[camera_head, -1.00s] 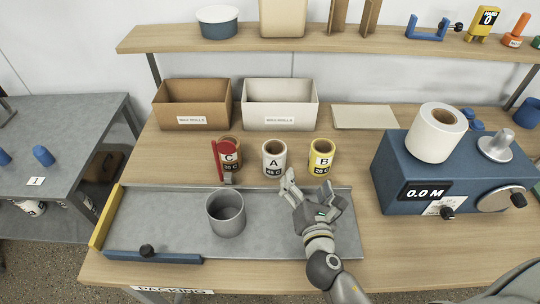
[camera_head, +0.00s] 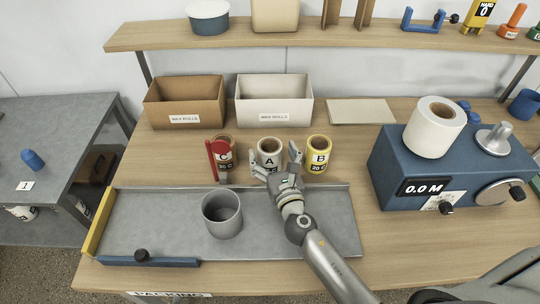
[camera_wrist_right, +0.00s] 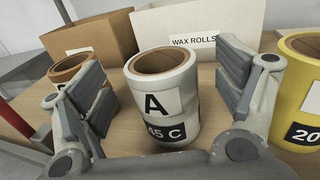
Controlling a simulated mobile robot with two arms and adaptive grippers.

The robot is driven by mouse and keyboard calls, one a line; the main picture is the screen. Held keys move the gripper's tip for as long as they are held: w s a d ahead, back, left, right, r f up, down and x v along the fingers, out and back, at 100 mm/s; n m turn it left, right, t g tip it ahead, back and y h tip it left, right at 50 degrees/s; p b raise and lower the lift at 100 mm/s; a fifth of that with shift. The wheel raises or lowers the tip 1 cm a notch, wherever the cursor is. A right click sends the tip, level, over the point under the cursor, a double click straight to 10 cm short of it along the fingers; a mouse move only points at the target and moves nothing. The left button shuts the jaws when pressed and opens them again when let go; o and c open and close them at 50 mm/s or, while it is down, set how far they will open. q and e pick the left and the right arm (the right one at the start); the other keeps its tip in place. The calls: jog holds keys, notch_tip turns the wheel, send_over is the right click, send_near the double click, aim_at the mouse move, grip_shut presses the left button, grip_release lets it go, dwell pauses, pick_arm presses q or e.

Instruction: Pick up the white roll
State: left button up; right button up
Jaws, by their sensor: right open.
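The white roll labelled A, 45 C (camera_head: 270,147) stands upright on the wooden table, between the red-marked roll C (camera_head: 223,148) and the yellow roll B (camera_head: 319,151). My right gripper (camera_head: 276,160) is open just in front of roll A, with a finger toward each side. In the right wrist view, roll A (camera_wrist_right: 163,100) stands upright between the spread fingers of the gripper (camera_wrist_right: 160,92), with visible gaps on both sides. The gripper holds nothing. My left gripper is not in view.
A brown box (camera_head: 185,103) and a white box (camera_head: 274,102) labelled WAX ROLLS stand behind the rolls. A grey cup (camera_head: 222,222) stands on the metal tray (camera_head: 150,215) in front. Another white roll (camera_head: 435,128) sits on the blue machine (camera_head: 440,176) at right.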

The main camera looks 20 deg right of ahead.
jog(key=shift+w, duration=1.55)
jog(key=shift+s, duration=0.1)
jog(key=c, duration=1.2)
